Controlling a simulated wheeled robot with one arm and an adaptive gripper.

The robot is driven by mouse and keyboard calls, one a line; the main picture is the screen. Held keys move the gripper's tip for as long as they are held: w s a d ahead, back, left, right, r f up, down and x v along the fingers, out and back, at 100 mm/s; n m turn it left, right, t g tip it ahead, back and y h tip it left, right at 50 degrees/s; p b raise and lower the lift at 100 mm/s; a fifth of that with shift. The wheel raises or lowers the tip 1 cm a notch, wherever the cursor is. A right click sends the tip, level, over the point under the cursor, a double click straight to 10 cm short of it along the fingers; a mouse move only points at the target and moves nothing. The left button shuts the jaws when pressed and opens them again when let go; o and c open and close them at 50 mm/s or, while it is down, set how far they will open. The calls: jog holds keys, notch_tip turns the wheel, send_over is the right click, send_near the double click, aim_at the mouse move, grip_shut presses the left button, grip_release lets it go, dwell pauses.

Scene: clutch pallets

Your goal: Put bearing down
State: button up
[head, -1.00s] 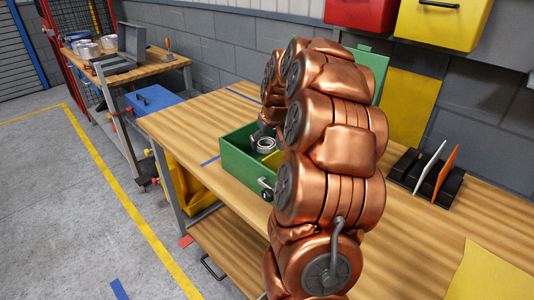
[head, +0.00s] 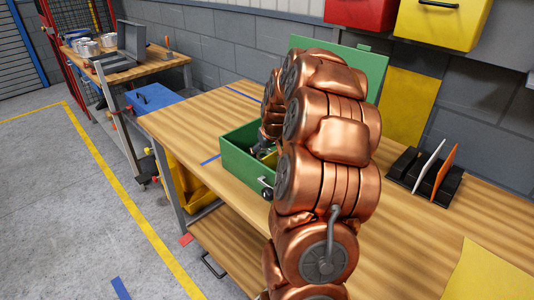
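An open green box (head: 242,168) stands on the wooden workbench (head: 190,127), with its green lid (head: 372,66) raised behind my arm. My gripper (head: 263,149) shows only as a small dark part inside the box opening, low near its left wall. My copper arm hides most of it, and I cannot see whether its fingers are open or shut. I cannot make out the bearing now; it is hidden by the gripper, the arm or the box wall. Something yellow (head: 270,160) shows inside the box beside the gripper.
A black rack (head: 425,175) with upright white and orange plates stands on the bench at right. Red (head: 363,12) and yellow (head: 440,20) bins hang above. A yellow sheet (head: 490,275) lies front right. Bare bench top is left of the box.

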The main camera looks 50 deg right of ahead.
jog(key=shift+o, duration=1)
jog(key=shift+r, duration=0.2)
jog(key=b+v, duration=0.1)
jog(key=v, duration=1.1)
jog(key=shift+b, duration=0.3)
